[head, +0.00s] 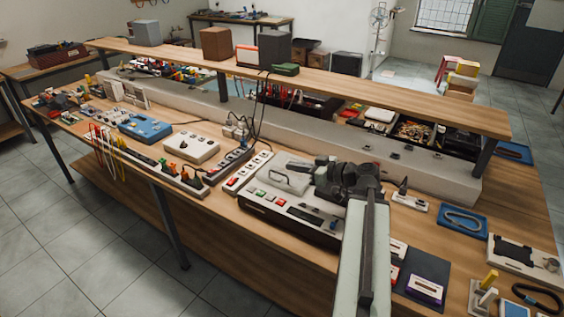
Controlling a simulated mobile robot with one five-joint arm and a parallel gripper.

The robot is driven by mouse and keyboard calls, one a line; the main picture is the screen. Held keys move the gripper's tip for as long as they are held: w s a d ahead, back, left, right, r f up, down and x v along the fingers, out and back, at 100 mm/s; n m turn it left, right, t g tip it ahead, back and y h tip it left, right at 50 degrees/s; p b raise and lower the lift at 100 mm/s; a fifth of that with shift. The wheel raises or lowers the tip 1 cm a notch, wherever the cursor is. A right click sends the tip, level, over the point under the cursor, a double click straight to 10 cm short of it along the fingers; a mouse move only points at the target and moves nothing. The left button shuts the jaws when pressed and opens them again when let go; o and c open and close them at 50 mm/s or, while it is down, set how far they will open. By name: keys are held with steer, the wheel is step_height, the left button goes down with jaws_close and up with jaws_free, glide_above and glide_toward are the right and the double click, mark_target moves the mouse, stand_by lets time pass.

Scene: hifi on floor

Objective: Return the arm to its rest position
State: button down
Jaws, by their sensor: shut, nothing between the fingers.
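My arm reaches from the bottom of the head view, right of centre, out over a long wooden workbench (250,240). My gripper (322,178) is at its far end, above a grey hi-fi unit with coloured buttons (290,212). The gripper is shut and I see nothing held in it. The arm hides part of the unit's right side and the bench behind it. I cannot tell whether the gripper touches the unit.
A raised wooden shelf (400,98) with boxes runs along the bench's back. Power strips and a blue case (145,127) lie left; cassettes (425,289), a blue tray (463,222) and small devices crowd the right. Tiled floor (90,250) is clear at front left.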

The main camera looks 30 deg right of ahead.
steer(key=v, duration=0.4)
steer(key=shift+s+p, duration=0.15)
steer(key=shift+p, duration=0.15)
steer(key=w+a+f+n+g+y, duration=0.1)
steer(key=w+a+f+n+g, duration=0.1)
steer(key=a, duration=0.8)
steer(key=w+a+f+n+g+y, duration=0.1)
steer(key=w+a+f+n+g, duration=0.15)
steer(key=a, duration=0.75)
steer(key=w+a+f+n+g+y, duration=0.1)
steer(key=w+a+g, duration=0.15)
steer(key=a, duration=0.75)
steer(key=s+a+f+m+g+h+p, duration=0.1)
steer(key=s+a+f+g+h, duration=0.35)
steer(key=a+f, duration=0.4)
steer(key=s+d+f+m+g+h, duration=0.2)
steer(key=d+m+h, duration=0.3)
steer(key=d+m, duration=0.3)
steer(key=shift+s+d+f+m+h, duration=0.3)
steer(key=shift+s+f+m+h, duration=0.05)
steer(key=shift+s+f+m, duration=0.4)
